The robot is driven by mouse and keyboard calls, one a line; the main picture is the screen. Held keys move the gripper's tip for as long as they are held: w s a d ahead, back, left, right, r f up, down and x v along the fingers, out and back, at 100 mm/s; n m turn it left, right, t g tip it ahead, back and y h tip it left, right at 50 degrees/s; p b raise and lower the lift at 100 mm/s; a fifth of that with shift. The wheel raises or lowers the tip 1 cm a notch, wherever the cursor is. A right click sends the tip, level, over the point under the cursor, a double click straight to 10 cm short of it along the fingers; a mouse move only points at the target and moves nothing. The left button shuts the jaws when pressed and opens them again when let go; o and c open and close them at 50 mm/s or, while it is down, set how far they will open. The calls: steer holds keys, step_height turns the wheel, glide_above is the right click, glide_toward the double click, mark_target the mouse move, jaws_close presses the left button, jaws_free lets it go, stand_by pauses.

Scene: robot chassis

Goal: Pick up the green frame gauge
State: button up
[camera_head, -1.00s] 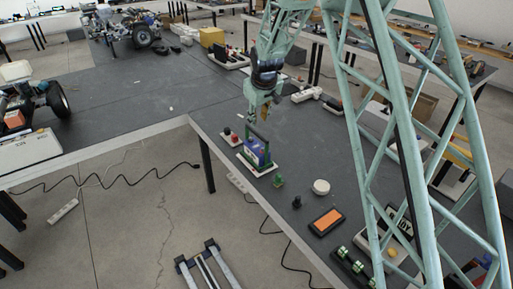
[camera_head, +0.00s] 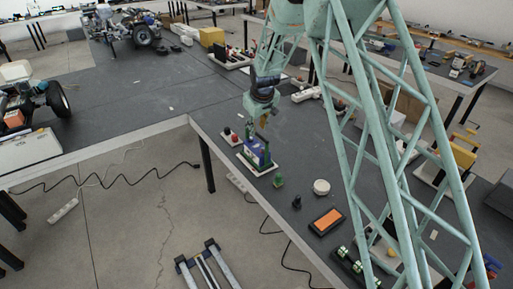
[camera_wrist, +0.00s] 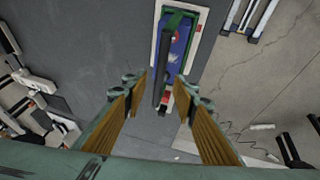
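The green frame gauge (camera_head: 262,148) stands on a white base near the table's left edge, with a blue and purple block inside its frame. In the wrist view the gauge (camera_wrist: 189,20) is seen from above, its dark upper bar reaching down towards the space between my fingers. My gripper (camera_head: 258,125) is just above the gauge in the head view. In the wrist view my gripper (camera_wrist: 160,98) is open, with its two wood-coloured finger pads apart and nothing held. Whether a finger touches the frame cannot be told.
A small green piece (camera_head: 278,181), a white round disc (camera_head: 321,187) and an orange-topped tray (camera_head: 326,222) lie nearer on the table. Red and dark knobs (camera_head: 232,138) stand beside the gauge on the left. A white power strip (camera_head: 306,94) lies behind. The table's left edge is close.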

steer(key=shift+w+a+f, duration=0.1)
steer(key=shift+w+f, duration=0.15)
steer(key=shift+f, duration=0.3)
steer(key=shift+x, duration=2.55)
steer(key=shift+f+b, duration=0.3)
jaws_close()
